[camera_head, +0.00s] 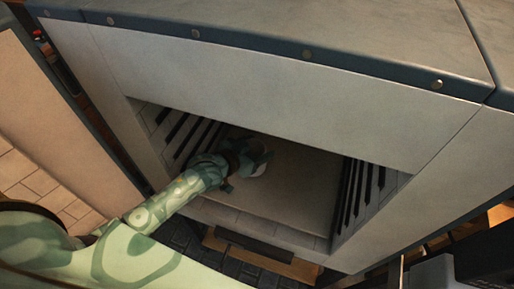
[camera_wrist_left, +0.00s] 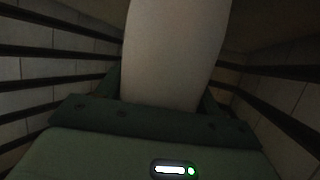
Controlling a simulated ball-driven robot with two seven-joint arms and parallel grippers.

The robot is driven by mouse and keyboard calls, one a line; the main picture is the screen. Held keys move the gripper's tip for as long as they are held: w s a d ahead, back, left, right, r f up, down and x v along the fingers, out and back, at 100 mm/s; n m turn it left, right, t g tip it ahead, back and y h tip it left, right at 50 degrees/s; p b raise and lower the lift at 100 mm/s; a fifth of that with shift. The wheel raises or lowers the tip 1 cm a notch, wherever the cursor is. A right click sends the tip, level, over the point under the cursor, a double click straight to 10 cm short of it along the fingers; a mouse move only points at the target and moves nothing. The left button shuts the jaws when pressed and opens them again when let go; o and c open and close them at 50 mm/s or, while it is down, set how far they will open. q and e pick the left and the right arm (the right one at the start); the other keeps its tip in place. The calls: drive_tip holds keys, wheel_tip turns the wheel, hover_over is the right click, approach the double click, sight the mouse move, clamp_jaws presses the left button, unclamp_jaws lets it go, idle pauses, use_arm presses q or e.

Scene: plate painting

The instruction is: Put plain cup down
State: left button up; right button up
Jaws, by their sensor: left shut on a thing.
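The plain cup (camera_head: 259,168) is a pale, undecorated cup inside the kiln-like chamber. My left gripper (camera_head: 244,163) reaches into the chamber and is shut on the cup, near the chamber's left wall. In the left wrist view the cup (camera_wrist_left: 175,55) fills the upper middle as a pale, smooth shape, dimly lit. The gripper (camera_wrist_left: 160,100) is at its lower end, and the fingertips are mostly hidden. I cannot tell whether the cup touches the chamber floor (camera_head: 300,185). My right gripper is not in view.
The chamber has slotted side walls, left (camera_head: 178,135) and right (camera_head: 362,190), close around my arm. Its front face (camera_head: 280,95) hangs above the opening. An open door panel (camera_head: 50,110) stands at the left. The chamber floor to the right of the cup is clear.

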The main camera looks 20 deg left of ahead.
use_arm(q)
drive_tip(key=o, duration=1.2)
drive_tip(key=shift+f, duration=0.1)
drive_tip(key=shift+s+r, duration=0.15)
drive_tip(key=shift+r, duration=0.1)
drive_tip(key=p+v, duration=0.3)
drive_tip(key=v, duration=0.8)
drive_tip(key=shift+s+a+r, duration=0.1)
drive_tip(key=shift+s+a, duration=0.1)
drive_tip(key=shift+s, duration=0.1)
